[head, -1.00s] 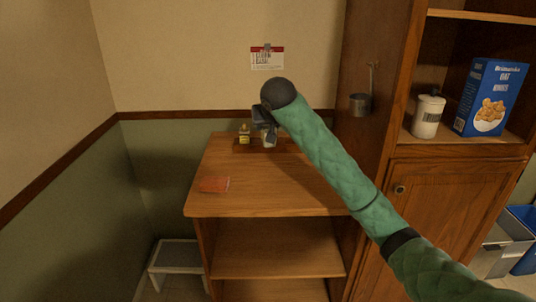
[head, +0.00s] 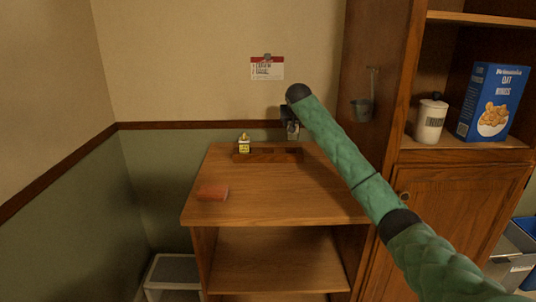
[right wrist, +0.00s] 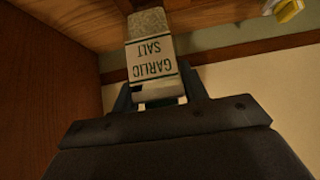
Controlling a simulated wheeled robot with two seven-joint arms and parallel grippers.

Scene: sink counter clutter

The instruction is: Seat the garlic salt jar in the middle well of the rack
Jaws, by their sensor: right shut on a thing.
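The garlic salt jar (right wrist: 152,62) has a white label with dark lettering that shows upside down in the right wrist view. My right gripper (right wrist: 158,100) is shut on it. In the head view the jar (head: 293,132) hangs below my right gripper (head: 289,119), above or behind the right end of the rack; its exact height is hard to tell. The rack (head: 268,158) is a low brown wooden block at the back of the wooden top. A yellow-labelled jar (head: 244,145) stands in its left well. The middle well looks empty. My left gripper is not in view.
A reddish block (head: 213,193) lies at the front left of the wooden top (head: 275,195), which is otherwise clear. The tall cabinet (head: 365,60) stands close on the right, with a metal cup (head: 363,110) hanging on its side. A clipboard (head: 267,68) hangs on the wall.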

